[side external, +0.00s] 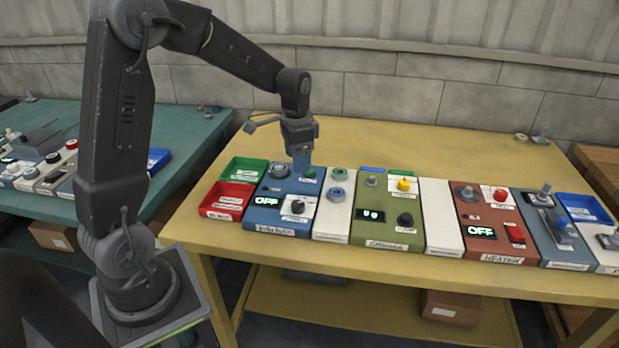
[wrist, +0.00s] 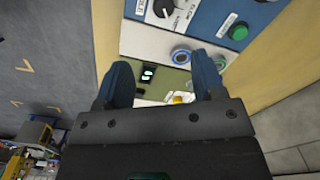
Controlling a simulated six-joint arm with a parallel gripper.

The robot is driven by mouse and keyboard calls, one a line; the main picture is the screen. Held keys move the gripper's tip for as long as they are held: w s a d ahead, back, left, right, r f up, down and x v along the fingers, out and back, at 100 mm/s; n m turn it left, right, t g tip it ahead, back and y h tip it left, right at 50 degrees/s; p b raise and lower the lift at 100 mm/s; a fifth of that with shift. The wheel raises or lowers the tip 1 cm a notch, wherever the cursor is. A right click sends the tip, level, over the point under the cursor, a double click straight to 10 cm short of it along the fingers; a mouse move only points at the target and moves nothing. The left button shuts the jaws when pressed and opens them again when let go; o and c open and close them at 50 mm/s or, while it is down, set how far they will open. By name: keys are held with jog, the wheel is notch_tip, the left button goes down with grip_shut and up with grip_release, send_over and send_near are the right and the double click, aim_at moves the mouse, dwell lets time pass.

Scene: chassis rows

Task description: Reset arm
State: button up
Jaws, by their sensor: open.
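My gripper (side external: 302,160) is at the end of my arm, pointing down over the far part of the blue panel, close to its green button (side external: 309,173). In the wrist view its two blue fingers (wrist: 163,84) stand apart with nothing between them. The blue panel (side external: 272,216) has an OFF display and a white-plated black knob (side external: 298,206). From the side I cannot tell whether the fingertips touch the panel.
Right of the blue panel on the yellow table (side external: 440,140) are a white panel (side external: 335,213), an olive panel (side external: 388,235) and a red-brown heater panel (side external: 484,218). Green (side external: 236,174) and red (side external: 223,212) trays lie left. The table behind is mostly clear.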

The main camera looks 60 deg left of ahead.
jog(key=s+d+r+n+t, duration=0.1)
jog(key=s+d+r+t, duration=0.1)
jog(key=s+d+r, duration=0.3)
jog(key=s+d+r+n+t, duration=0.2)
jog(key=s+d+r, duration=0.4)
jog(key=s+d, duration=0.4)
jog(key=s+t, duration=0.1)
jog(key=s, duration=0.3)
